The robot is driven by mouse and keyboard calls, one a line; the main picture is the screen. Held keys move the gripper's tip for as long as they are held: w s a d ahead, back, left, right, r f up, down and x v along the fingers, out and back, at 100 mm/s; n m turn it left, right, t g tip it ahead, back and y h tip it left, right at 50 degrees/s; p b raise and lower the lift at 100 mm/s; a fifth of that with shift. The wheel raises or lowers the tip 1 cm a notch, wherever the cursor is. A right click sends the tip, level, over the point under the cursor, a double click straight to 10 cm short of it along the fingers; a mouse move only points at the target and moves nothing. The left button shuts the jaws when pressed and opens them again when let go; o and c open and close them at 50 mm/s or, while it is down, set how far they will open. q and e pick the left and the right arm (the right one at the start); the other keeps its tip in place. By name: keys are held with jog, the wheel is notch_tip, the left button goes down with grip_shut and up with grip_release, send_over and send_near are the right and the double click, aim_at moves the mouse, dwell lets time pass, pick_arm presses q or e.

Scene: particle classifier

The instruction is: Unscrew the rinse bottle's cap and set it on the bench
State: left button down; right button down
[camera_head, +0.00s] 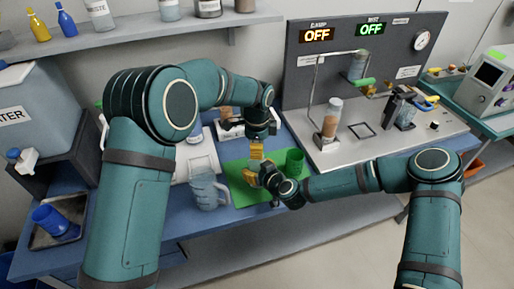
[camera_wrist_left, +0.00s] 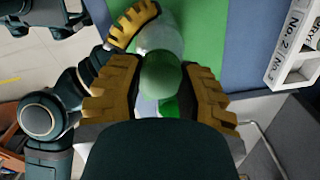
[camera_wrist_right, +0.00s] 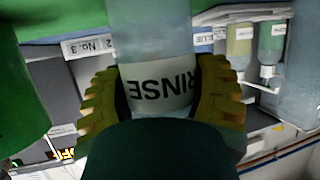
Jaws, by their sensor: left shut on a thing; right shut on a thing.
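The rinse bottle is a clear bottle with a white RINSE label (camera_wrist_right: 157,85), seen inverted in the right wrist view. My right gripper (camera_wrist_right: 158,92) is shut around its body at the label. In the left wrist view the bottle's green cap (camera_wrist_left: 160,75) is between the fingers of my left gripper (camera_wrist_left: 158,82), which is shut on it from above. I cannot tell whether the cap is still on the threads. In the head view my left gripper (camera_head: 256,152) is just above my right gripper (camera_head: 263,176), over the green mat (camera_head: 240,193); the bottle is mostly hidden there.
A clear pitcher (camera_head: 205,190) stands at the mat's left. A tray with a blue cup (camera_head: 52,220) is at far left. The grey test rig (camera_head: 350,140) is at right. Blue bench (camera_head: 180,222) is bare in front.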

pick_arm(q)
jog(key=n, duration=0.9)
jog(key=shift+n, duration=0.4)
jog(key=n, duration=1.1)
jog(key=shift+n, duration=0.4)
jog(key=n, duration=1.4)
